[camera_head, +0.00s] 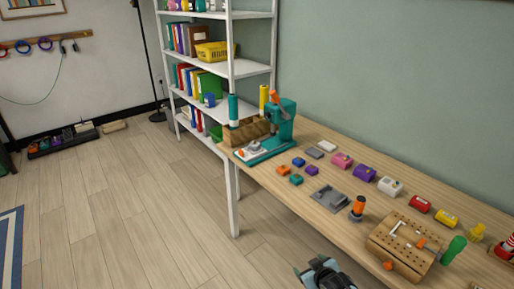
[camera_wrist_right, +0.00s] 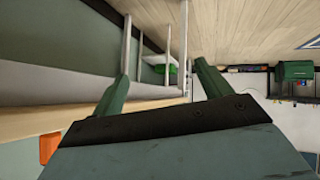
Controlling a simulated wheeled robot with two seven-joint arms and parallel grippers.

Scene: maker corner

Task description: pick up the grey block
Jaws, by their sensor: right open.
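The grey block (camera_head: 314,153) is a small flat piece on the wooden table, beside a white block (camera_head: 327,146) in the head view. It lies near the wall side, behind the small coloured blocks. What looks like my right gripper (camera_head: 325,275) shows only partly at the bottom edge of the head view, off the table's front edge and well away from the grey block. In the right wrist view my right gripper (camera_wrist_right: 157,85) has its two green fingers apart with nothing between them. The grey block is not seen there. My left gripper is not in view.
A teal machine (camera_head: 281,125) stands at the table's far left end. A grey tray (camera_head: 329,198), an orange-topped post (camera_head: 358,204) and a wooden pegged box (camera_head: 405,240) lie nearer the front. Purple (camera_head: 365,173) and pink (camera_head: 341,160) blocks lie right of the grey block. A white shelf (camera_head: 232,50) stands behind.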

